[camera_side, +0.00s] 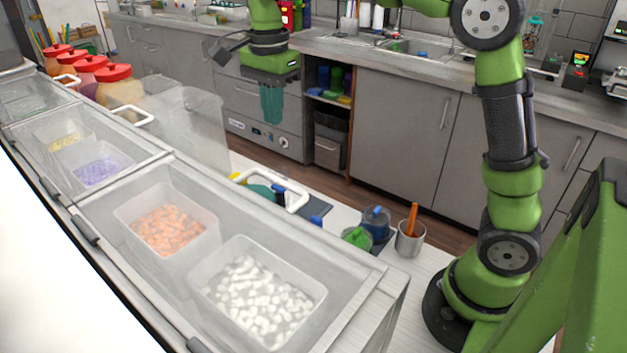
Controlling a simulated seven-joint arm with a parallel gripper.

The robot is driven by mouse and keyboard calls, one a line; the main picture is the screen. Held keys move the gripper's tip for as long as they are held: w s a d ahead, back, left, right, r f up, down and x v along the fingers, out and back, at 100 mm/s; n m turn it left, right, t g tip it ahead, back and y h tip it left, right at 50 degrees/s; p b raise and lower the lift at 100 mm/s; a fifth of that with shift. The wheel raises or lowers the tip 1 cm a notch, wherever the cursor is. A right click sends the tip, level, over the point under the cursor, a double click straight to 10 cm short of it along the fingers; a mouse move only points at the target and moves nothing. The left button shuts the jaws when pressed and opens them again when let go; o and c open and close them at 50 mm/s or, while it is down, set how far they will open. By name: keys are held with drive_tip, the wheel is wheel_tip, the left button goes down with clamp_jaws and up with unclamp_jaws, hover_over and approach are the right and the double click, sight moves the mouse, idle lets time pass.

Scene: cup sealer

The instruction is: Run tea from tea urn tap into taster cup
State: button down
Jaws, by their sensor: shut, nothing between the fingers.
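My gripper (271,104) points straight down over the far side of the work counter, left of the picture's middle. Its teal fingers are shut with nothing between them, and it touches nothing that I can see. I cannot pick out a tea urn or its tap in this view. I cannot tell which vessel is the taster cup. A dark blue-topped cup (375,221) and a green-filled cup (357,238) stand on the near counter, partly behind the glass-topped case.
The glass-topped case (385,297) with tubs of toppings fills the left foreground. Several red-lidded jars (113,74) stand behind it. A metal pot (410,240) with an orange handle stands near my base. A white-rimmed tray (296,197) lies behind the case. Grey cabinets (390,120) line the back.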

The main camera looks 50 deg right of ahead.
wheel_tip(320, 180, down, 14)
idle(0.6)
drive_tip(key=shift+f, duration=0.1)
drive_tip(key=shift+f, duration=1.2)
drive_tip(key=shift+r, duration=0.1)
idle(0.7)
wheel_tip(320, 180, up, 15)
drive_tip(key=shift+w+r, duration=0.2)
drive_tip(key=shift+w, duration=0.1)
idle(1.2)
